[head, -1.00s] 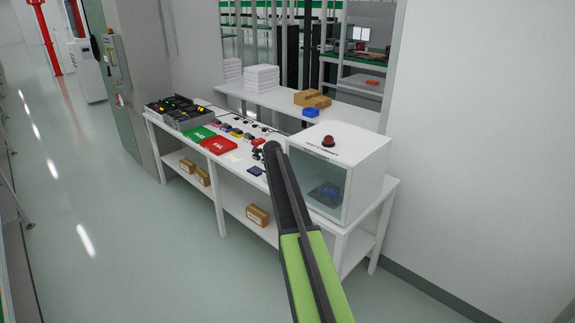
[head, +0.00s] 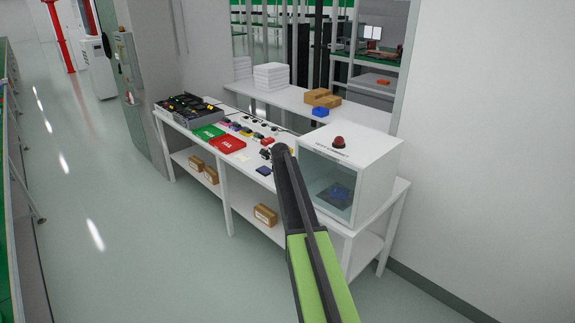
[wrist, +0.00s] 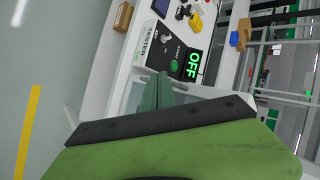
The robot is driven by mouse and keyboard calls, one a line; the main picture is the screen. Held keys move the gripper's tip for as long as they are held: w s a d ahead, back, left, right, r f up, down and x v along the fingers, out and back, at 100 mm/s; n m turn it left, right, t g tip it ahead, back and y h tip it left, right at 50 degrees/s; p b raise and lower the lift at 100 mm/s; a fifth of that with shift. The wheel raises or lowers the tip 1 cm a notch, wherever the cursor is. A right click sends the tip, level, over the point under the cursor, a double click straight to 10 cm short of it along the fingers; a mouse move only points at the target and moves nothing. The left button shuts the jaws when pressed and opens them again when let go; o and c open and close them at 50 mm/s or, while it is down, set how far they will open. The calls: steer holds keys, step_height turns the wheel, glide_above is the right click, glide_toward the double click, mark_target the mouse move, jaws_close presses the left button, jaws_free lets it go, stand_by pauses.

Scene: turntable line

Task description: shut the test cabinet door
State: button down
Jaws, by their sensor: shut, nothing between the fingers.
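The test cabinet (head: 372,160) is a white box with a dark-tinted see-through front and a red dome on top. It stands at the right end of the white workbench in the head view. My arm crosses in front of its left edge, so I cannot tell whether its door is ajar. A dark blue item shows inside, low down. My gripper (wrist: 164,88) shows in the wrist view with its greenish fingers together and empty. In the head view my gripper is not clearly visible.
On the bench are a green tray (head: 208,132), a red tray (head: 228,145), a dark bin of parts (head: 187,108) and several small items. Brown boxes (head: 265,215) sit on the lower shelf. A wall (head: 470,150) stands close on the right. Floor at left is open.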

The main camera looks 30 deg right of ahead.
steer(key=s+a+r+p, duration=0.3)
steer(key=a+r+p, duration=0.4)
steer(key=a, duration=0.1)
steer(key=shift+s, duration=0.25)
steer(key=s+a+f+n+y+b, duration=0.1)
steer(key=s+a+f+n+b, duration=0.15)
steer(key=a, duration=0.65)
steer(key=s+a+f+n+y+b, duration=0.1)
steer(key=s+a+f, duration=0.25)
steer(key=a, duration=0.55)
steer(key=s+a+f+n+g+y, duration=0.1)
steer(key=s+a+f+n+g, duration=0.1)
steer(key=s+a+n, duration=0.2)
steer(key=s+a+f+n+g+y+b, duration=0.1)
steer(key=s+a+f+n+g, duration=0.1)
steer(key=s+n, duration=0.8)
steer(key=s+a+f+n+g+y, duration=0.1)
steer(key=s+a+n, duration=0.6)
steer(key=s, duration=1)
steer(key=f+g, duration=0.1)
steer(key=g, duration=0.1)
steer(key=shift+s+f+g+b, duration=0.25)
steer(key=shift+s+g+b, duration=0.05)
steer(key=shift+s+g, duration=0.1)
